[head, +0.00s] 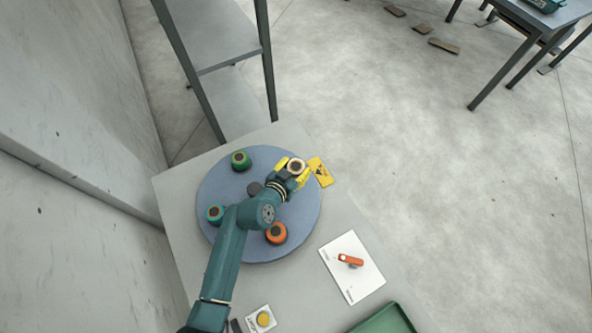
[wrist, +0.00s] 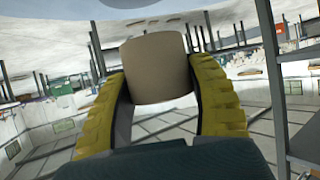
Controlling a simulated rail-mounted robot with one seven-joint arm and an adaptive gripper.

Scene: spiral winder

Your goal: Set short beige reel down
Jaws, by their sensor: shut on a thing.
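The short beige reel (head: 296,165) is between the yellow fingers of my gripper (head: 293,171), over the upper right edge of the round blue turntable (head: 215,183). In the wrist view the reel (wrist: 158,70) fills the space between the two fingertips (wrist: 158,85), and both fingers touch its sides. My gripper is shut on it. From the head view I cannot tell whether the reel's underside touches the turntable.
The turntable also carries a green reel (head: 240,160), a teal reel (head: 215,213) and an orange reel (head: 277,232). A yellow warning card (head: 320,172) lies close to the right of my gripper. A white sheet (head: 342,281) with an orange tool (head: 350,260) lies lower right.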

